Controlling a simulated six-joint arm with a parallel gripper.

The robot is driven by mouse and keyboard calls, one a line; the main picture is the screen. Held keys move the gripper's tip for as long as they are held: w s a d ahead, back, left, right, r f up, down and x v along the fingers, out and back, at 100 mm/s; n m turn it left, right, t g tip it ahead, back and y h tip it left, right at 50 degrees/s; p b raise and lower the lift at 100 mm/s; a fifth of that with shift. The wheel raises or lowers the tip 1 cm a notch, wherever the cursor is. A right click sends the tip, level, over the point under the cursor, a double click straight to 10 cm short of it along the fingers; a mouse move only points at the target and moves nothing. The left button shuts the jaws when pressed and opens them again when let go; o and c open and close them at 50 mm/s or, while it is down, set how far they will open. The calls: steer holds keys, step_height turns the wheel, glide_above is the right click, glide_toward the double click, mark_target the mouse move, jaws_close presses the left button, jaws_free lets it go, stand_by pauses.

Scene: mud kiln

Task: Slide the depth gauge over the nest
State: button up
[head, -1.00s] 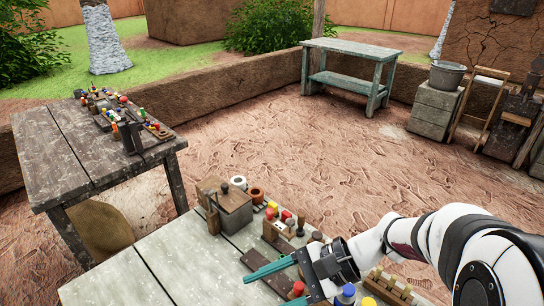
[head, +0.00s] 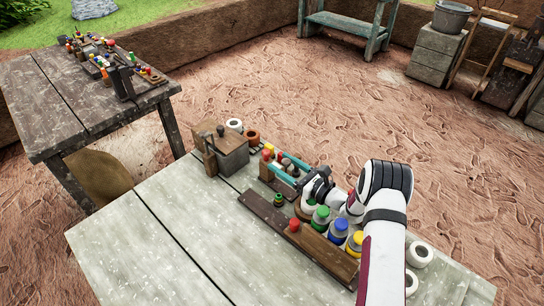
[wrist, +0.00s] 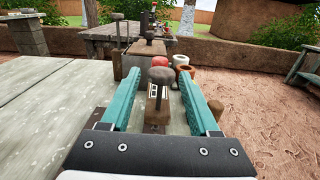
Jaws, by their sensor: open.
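My gripper (head: 276,160) is open, its two teal fingers pointing toward the wooden box. A wooden box (head: 233,157) with upright posts stands beyond the fingertips. I cannot tell which part is the nest; my gripper hides part of this area.
Bottles with green, blue and yellow caps stand by a brown wooden rack (head: 325,250) under my arm. A dark flat strip (head: 265,215) lies left of them. White rings (head: 419,254) lie at the right. The left tabletop (head: 170,240) is bare.

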mark_target(269, 155)
steer(key=x, duration=0.4)
steer(key=shift+w+a, duration=0.2)
jaws_close()
steer(key=shift+s, duration=0.1)
stand_by(1.1)
